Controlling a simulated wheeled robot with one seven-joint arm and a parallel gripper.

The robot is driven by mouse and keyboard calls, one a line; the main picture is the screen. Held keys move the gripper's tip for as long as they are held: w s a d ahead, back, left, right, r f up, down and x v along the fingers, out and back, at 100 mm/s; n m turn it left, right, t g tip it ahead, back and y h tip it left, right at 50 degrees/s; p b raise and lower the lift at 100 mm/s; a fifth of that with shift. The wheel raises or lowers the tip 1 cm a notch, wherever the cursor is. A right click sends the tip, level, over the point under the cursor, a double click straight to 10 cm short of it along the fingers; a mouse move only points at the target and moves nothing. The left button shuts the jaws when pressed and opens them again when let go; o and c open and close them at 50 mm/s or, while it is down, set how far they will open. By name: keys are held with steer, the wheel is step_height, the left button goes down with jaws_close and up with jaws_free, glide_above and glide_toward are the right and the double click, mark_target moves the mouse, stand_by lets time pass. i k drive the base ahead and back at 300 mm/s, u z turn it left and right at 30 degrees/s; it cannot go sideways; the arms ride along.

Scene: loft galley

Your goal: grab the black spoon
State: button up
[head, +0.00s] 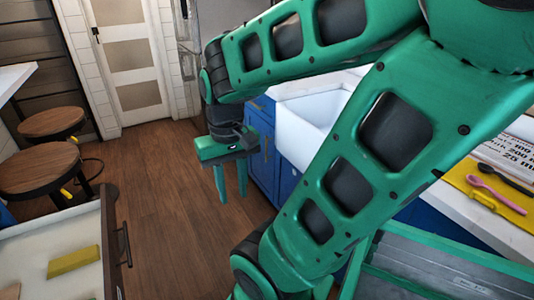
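The black spoon (507,180) lies on a yellow mat (459,178) on the counter at the right edge of the head view.
A white sink (308,122) sits in the counter over blue cabinets (262,155). Bottom left, an open drawer (35,284) holds a yellow block (73,260). Stools (42,170) stand left; wooden floor (165,215) is clear mid-room.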

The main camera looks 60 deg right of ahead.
mark_target(484, 168)
steer(key=z, duration=2.2)
steer(key=k, duration=1.75)
steer(key=z, duration=0.8)
steer(key=i, duration=1)
